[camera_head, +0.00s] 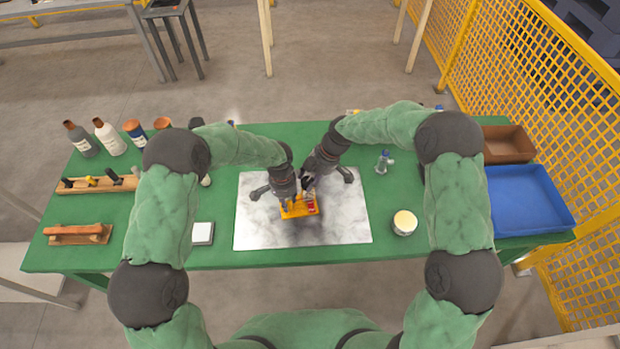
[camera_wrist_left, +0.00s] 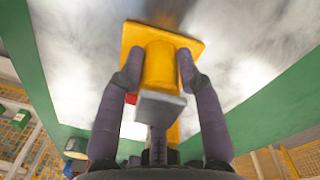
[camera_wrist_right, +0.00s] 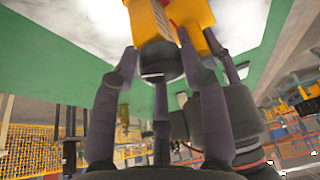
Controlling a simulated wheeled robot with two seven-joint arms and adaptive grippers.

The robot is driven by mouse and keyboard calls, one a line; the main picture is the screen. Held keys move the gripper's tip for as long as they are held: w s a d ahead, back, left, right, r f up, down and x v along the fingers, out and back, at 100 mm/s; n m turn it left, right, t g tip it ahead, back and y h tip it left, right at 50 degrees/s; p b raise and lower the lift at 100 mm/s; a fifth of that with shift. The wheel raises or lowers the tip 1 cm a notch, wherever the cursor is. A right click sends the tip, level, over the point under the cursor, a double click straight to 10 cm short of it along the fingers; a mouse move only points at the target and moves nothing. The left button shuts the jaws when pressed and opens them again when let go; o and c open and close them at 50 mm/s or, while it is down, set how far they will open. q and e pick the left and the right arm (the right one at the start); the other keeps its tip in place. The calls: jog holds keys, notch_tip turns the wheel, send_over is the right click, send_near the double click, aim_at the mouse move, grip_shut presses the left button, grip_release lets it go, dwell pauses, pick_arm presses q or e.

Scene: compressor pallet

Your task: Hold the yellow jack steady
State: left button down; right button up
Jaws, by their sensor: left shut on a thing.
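The yellow jack (camera_head: 297,211) sits on the white marbled mat (camera_head: 262,232), with a red part (camera_head: 312,207) on its right side. In the left wrist view it shows a flat yellow plate and a round yellow body (camera_wrist_left: 158,65) with a grey block end. My left gripper (camera_head: 286,200) is shut on that body, one finger on each side. My right gripper (camera_head: 308,186) is at the jack's far right side. In the right wrist view its fingers (camera_wrist_right: 157,58) flank a dark round part at the yellow body (camera_wrist_right: 165,15); whether they touch it is unclear.
A blue tray (camera_head: 528,200) and a brown bin (camera_head: 508,143) stand at the right of the green table. A round cream-topped container (camera_head: 404,222) and a small clear bottle (camera_head: 383,162) are right of the mat. Bottles, a wooden rack (camera_head: 97,186) and a white block (camera_head: 203,233) are left.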

jog(key=shift+s+a, duration=0.1)
jog(key=shift+s, duration=0.05)
jog(key=m+t, duration=0.1)
jog(key=m, duration=0.2)
jog(key=shift+s, duration=0.2)
jog(key=shift+s+a+f+m+t, duration=0.1)
jog(key=shift+m+t, duration=0.15)
jog(key=shift+m, duration=0.5)
jog(key=shift+a+m+t, duration=0.1)
jog(key=shift+m+t, duration=0.15)
jog(key=shift+m, duration=0.5)
jog(key=shift+h, duration=0.3)
jog(key=o, duration=1.1)
jog(key=shift+d, duration=0.1)
